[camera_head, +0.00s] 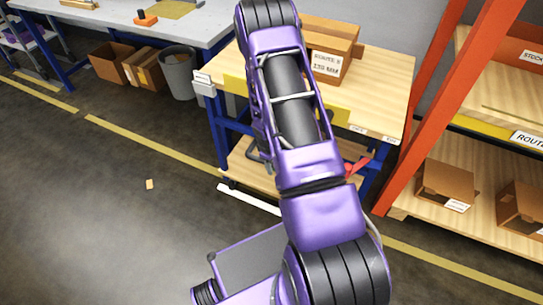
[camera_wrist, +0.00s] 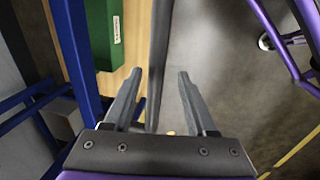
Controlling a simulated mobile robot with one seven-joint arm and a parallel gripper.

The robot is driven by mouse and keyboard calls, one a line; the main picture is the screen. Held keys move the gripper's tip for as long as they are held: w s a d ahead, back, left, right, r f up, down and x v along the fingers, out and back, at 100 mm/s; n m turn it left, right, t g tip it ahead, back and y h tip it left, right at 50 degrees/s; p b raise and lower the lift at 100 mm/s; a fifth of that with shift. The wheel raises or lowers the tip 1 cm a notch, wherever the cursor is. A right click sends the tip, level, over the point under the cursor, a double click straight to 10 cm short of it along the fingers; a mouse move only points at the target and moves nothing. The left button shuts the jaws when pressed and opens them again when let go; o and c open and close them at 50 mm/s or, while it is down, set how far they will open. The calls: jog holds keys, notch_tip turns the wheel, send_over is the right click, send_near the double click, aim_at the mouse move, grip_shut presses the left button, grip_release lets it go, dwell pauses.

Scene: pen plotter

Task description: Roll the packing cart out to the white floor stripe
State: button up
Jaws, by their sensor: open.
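What appears to be the packing cart (camera_head: 385,85) has a wooden top, blue legs and a lower wooden shelf, and stands in the middle of the head view. A grey bent bar (camera_head: 255,152) shows at its front, partly behind my arm. The white floor stripe (camera_head: 247,199) lies on the floor just in front of it, partly hidden by my arm. My gripper (camera_wrist: 155,78) is open in the wrist view, with a grey bar (camera_wrist: 159,45) running between its fingers. I cannot tell whether they touch. The head view hides my gripper behind the arm.
A cardboard box (camera_head: 330,50) sits on the wooden top. An orange rack (camera_head: 432,90) with boxes stands close on the right. A grey bin (camera_head: 180,75) and a workbench are at the left. A green box (camera_wrist: 105,35) shows in the wrist view. The left floor is mostly clear.

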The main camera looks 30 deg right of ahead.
notch_tip(320, 180, up, 17)
jog(key=s+a+p, duration=0.2)
jog(key=p, duration=0.1)
jog(key=shift+a, duration=0.35)
jog(key=shift+f, duration=0.1)
